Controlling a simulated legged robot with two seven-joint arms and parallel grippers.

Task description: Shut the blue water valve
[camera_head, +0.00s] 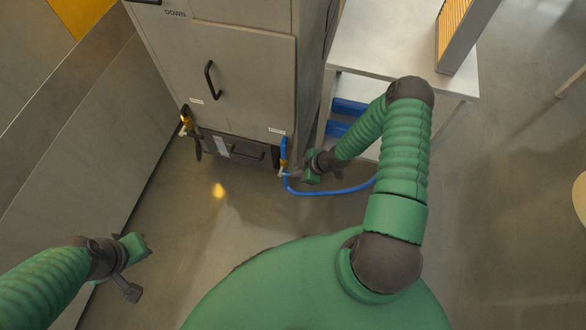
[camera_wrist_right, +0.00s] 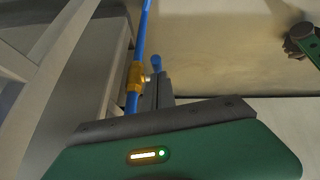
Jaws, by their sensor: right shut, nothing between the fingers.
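The blue water line (camera_head: 284,147) runs down the cabinet's lower right corner and carries a brass valve (camera_head: 284,165). In the right wrist view the brass valve body (camera_wrist_right: 135,77) sits on the blue pipe (camera_wrist_right: 142,35), with a blue handle (camera_wrist_right: 156,63) to its right. My right gripper (camera_head: 288,174) is at the valve; its closed fingers (camera_wrist_right: 158,88) point at the blue handle, with nothing between them. Whether the fingertips touch the handle I cannot tell. My left gripper (camera_head: 139,268) is low at the left, away from the cabinet; its fingers are unclear.
The grey cabinet (camera_head: 240,80) has a black door handle (camera_head: 209,79). A yellow valve (camera_head: 186,122) is at its lower left corner. A blue hose (camera_head: 335,192) curves along the floor. A white table (camera_head: 385,40) stands right of the cabinet. The floor in front is clear.

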